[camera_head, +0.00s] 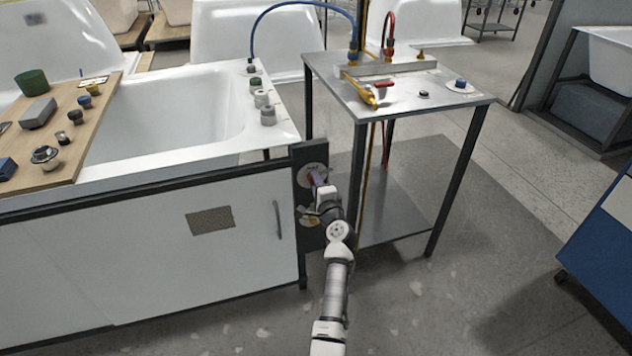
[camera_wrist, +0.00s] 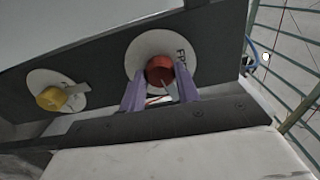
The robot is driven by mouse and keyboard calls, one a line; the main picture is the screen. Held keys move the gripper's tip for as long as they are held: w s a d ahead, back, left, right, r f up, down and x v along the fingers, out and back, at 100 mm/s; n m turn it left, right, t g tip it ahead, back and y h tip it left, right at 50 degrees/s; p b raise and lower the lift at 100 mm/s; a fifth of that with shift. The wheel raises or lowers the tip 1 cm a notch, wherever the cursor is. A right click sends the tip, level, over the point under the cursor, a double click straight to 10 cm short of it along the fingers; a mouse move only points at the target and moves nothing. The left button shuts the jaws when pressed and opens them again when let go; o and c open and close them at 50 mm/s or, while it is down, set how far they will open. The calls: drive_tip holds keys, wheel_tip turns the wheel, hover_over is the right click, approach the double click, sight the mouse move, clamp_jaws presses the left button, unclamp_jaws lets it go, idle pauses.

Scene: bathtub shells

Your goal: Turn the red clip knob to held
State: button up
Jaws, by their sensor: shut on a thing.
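The red clip knob (camera_wrist: 159,70) sits on a round white dial plate (camera_wrist: 143,48) with dark lettering, partly legible as "FR", in the wrist view. My gripper (camera_wrist: 160,90) has its two purple fingers on either side of the red knob and is shut on it. A pale pointer mark shows on the knob's lower right. In the head view my gripper (camera_head: 320,185) reaches the dark panel (camera_head: 308,165) at the tub's right end, and the arm hides the red knob there.
A yellow knob (camera_wrist: 52,98) on its own white dial plate is to the left on the same dark panel. A metal table (camera_head: 440,95) with hoses and a yellow valve (camera_head: 368,94) stands right of the tub (camera_head: 160,115). Floor is open in front.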

drive_tip(key=shift+m+p, duration=0.35)
drive_tip(key=shift+m, duration=0.75)
drive_tip(key=o, duration=1)
drive_tip(key=v, duration=1.4)
drive_tip(key=shift+b, duration=0.3)
drive_tip(key=shift+w, duration=0.1)
